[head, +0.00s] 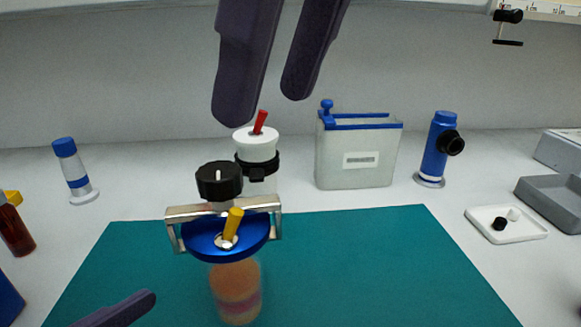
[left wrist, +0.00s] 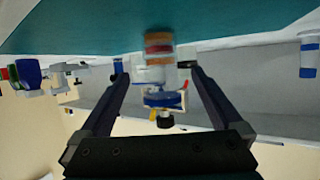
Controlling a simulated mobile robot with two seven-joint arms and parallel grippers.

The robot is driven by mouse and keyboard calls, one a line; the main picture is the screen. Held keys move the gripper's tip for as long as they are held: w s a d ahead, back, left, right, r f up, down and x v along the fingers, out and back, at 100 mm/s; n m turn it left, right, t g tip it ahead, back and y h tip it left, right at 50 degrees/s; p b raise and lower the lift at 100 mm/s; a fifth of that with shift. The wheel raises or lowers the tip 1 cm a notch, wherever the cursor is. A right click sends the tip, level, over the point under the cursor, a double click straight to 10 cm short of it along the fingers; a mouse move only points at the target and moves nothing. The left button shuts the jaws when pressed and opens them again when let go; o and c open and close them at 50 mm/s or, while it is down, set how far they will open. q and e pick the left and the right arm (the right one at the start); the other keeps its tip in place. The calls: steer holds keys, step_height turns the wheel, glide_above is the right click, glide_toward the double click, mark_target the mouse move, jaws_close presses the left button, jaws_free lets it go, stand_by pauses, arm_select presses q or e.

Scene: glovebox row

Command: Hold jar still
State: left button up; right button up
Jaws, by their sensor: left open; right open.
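The jar (head: 238,285) stands upright on the teal mat (head: 380,260), clear-walled with orange and pink layers inside. It has a blue lid (head: 205,240) with a metal bail, a black knob and a yellow lever. My left gripper (left wrist: 158,73) is open; in the left wrist view the inverted jar (left wrist: 158,42) appears between its fingers, with gaps on both sides. In the head view only one left finger (head: 120,311) shows, low and left of the jar. My right gripper (head: 263,104) is open and empty, above and behind the jar.
Behind the jar stands a white-topped vessel (head: 257,152) with a red lever. Farther back are a blue-rimmed clear container (head: 355,160) and a blue cylinder (head: 437,150). A white dish (head: 520,232) and grey tray (head: 555,200) lie right. The mat's right part is clear.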

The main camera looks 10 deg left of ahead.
mark_target(237, 279)
arm_select(q)
steer(key=x, duration=0.9)
steer(key=shift+w, duration=0.25)
steer(key=shift+c, duration=0.4)
jaws_close()
stand_by(0.9)
